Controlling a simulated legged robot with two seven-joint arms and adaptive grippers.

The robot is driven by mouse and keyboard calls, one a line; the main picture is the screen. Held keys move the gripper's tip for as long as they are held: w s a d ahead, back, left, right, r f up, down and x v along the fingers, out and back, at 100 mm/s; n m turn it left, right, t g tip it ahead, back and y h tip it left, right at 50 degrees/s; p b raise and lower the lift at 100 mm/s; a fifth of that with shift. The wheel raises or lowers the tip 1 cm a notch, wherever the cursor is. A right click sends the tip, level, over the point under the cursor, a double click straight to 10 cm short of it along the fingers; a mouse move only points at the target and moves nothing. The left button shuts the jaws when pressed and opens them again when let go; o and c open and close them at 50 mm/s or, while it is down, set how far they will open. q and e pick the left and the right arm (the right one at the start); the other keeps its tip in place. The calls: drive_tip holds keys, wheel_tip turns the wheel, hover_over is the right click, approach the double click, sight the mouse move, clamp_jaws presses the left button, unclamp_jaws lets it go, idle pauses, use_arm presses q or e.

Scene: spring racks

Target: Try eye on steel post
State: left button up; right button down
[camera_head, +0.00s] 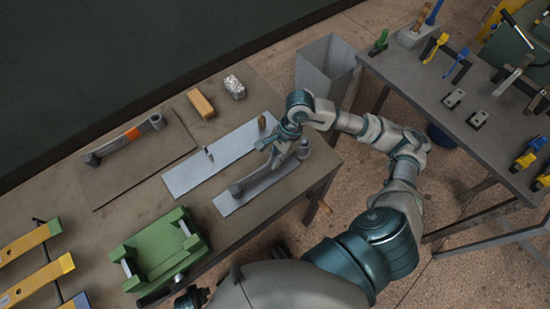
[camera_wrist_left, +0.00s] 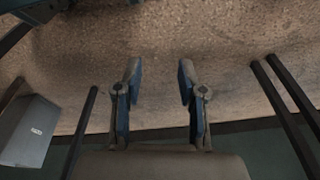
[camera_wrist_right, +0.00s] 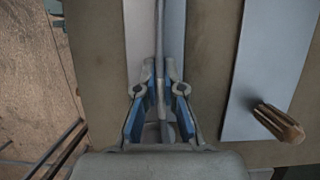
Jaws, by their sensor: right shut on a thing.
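My right gripper (camera_head: 275,152) is shut on a grey leaf spring (camera_head: 262,176), gripping its thin bar. The spring has a rolled eye at each end and lies along, or just above, a narrow grey plate (camera_head: 228,206); I cannot tell if it touches. In the right wrist view the bar (camera_wrist_right: 160,50) runs between the fingers. A small steel post (camera_head: 209,153) stands on a pale plate (camera_head: 182,180) beside it, and a wooden post (camera_head: 262,122) stands near that plate's far end. My left gripper (camera_wrist_left: 158,85) is open and empty above the floor in the left wrist view.
Another leaf spring (camera_head: 125,140) with an orange mark lies on a dark mat. A wood block (camera_head: 200,103), a wire ball (camera_head: 235,87) and a green fixture (camera_head: 160,248) share the bench. A grey bin (camera_head: 325,66) and a tool table (camera_head: 460,120) stand to the right.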

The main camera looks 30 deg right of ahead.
use_arm(q)
drive_tip(key=shift+w+r, duration=0.1)
drive_tip(key=shift+r, duration=0.3)
use_arm(e)
drive_tip(key=shift+f, duration=0.1)
drive_tip(key=c, duration=1.2)
unclamp_jaws()
drive_tip(key=v, duration=1.2)
